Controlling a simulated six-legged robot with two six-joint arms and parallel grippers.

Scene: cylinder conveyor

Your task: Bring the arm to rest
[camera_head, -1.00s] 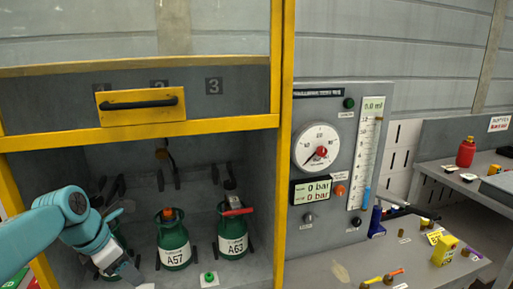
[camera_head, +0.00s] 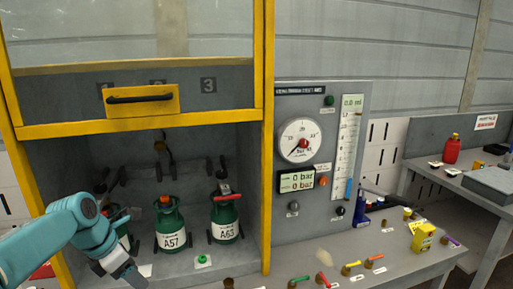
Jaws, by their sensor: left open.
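My left gripper (camera_head: 137,279) is at the lower left of the head view, at the end of my teal arm. It is open and I see nothing between its fingers. It is in front of the cabinet opening, left of and below the green cylinder marked A57 (camera_head: 171,226). A second green cylinder marked A63 (camera_head: 225,218) stands upright to the right, with a red-handled fitting on top. Another green cylinder is mostly hidden behind my left arm. My right gripper is not in view.
The yellow-framed cabinet has a raised glass door with a black handle (camera_head: 140,98). A grey test panel with a round gauge (camera_head: 300,141) stands to the right. The bench (camera_head: 393,254) carries small coloured-handled parts and a yellow box (camera_head: 424,238). A red bottle (camera_head: 452,149) stands on the far table.

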